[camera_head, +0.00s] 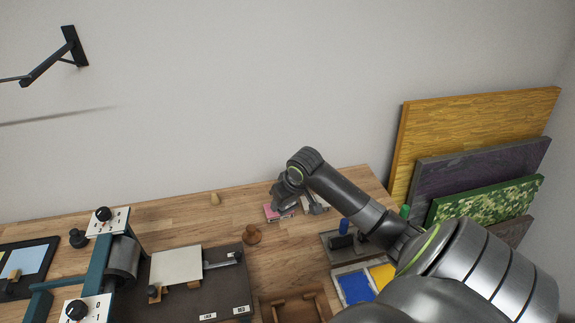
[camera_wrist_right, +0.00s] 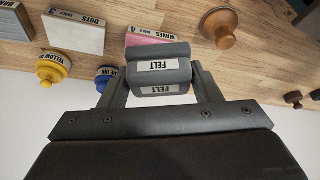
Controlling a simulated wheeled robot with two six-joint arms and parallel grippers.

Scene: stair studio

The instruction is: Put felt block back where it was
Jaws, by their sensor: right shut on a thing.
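In the right wrist view, my right gripper (camera_wrist_right: 161,76) is shut on the grey felt block (camera_wrist_right: 160,88), which sits between its two fingers. FELT labels show on two of the block's faces. The pink-topped waves block (camera_wrist_right: 152,39) is right beyond it, very close; I cannot tell whether they touch. In the head view, the right arm reaches to the back of the table, and the gripper (camera_head: 286,196) is by the pink block (camera_head: 278,213). The felt block is hard to make out there. My left gripper is not in view.
The dots block (camera_wrist_right: 74,36) and the yellow (camera_wrist_right: 55,70) and blue (camera_wrist_right: 105,77) ink jars are near the held block. A wooden knob (camera_head: 251,235) stands close by. A press (camera_head: 123,256) with a dark bed is at left.

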